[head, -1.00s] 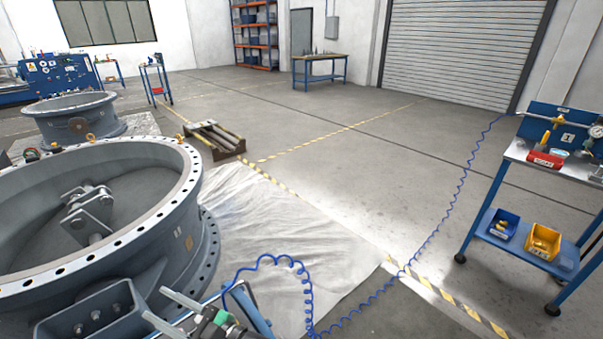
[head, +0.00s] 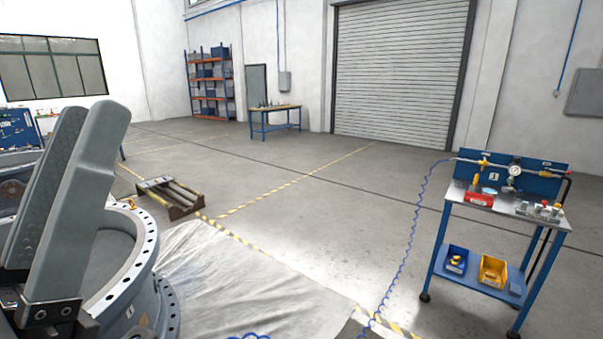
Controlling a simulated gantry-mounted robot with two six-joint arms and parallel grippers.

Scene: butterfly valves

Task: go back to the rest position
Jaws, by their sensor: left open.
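My left gripper (head: 93,112) stands large and close at the left edge of the head view. Its two long grey fingers point upward and are open, with nothing seen between them. It is in front of the large grey butterfly valve body (head: 162,300) and hides much of it. The valve's bolted round flange (head: 147,247) shows to the right of the fingers. My right gripper is not in view.
A white sheet (head: 240,270) lies on the floor beside the valve. A blue tool cart (head: 500,235) stands at right, with a coiled blue hose (head: 408,255) running from it. A low pallet-like stand (head: 170,197) is beyond the sheet. Open floor lies between.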

